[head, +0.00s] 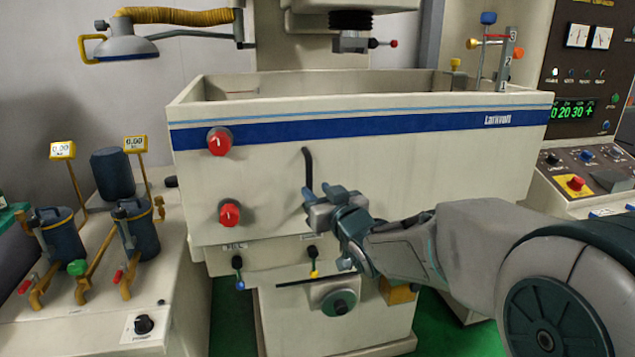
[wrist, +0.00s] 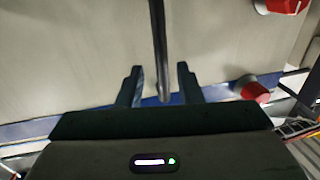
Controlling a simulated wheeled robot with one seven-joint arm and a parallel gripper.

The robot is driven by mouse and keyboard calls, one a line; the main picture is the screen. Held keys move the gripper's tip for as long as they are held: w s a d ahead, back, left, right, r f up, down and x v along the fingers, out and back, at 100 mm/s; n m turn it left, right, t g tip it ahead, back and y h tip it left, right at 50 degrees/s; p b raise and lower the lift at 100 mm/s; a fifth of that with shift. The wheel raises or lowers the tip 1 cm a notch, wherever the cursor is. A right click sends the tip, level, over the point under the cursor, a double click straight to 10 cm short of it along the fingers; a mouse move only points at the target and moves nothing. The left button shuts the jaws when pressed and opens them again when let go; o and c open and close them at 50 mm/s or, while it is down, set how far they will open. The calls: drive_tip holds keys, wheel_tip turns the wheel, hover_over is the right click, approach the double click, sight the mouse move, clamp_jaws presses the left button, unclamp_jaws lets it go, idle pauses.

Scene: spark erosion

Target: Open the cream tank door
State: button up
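The cream tank door (head: 400,160) is the broad front panel of the tank, with a blue stripe near its top; it stands upright and looks shut. A dark upright bar handle (head: 308,165) is on its front. My gripper (head: 321,192) is at the handle's lower part in the head view. In the wrist view my gripper (wrist: 160,85) is open, with the handle (wrist: 160,45) between its two fingers and a visible gap on each side. The handle's lower end is partly hidden by my gripper in the head view.
Two red knobs (head: 219,141) (head: 229,214) sit on the panel left of the handle. Small levers (head: 313,262) and a dark round knob (head: 338,302) are below. Filter canisters (head: 140,232) stand at the left. A control console (head: 580,110) stands at the right.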

sight(311, 186)
drive_tip(key=shift+p+x, duration=0.4)
drive_tip(key=shift+x, duration=2.15)
drive_tip(key=shift+a, duration=0.1)
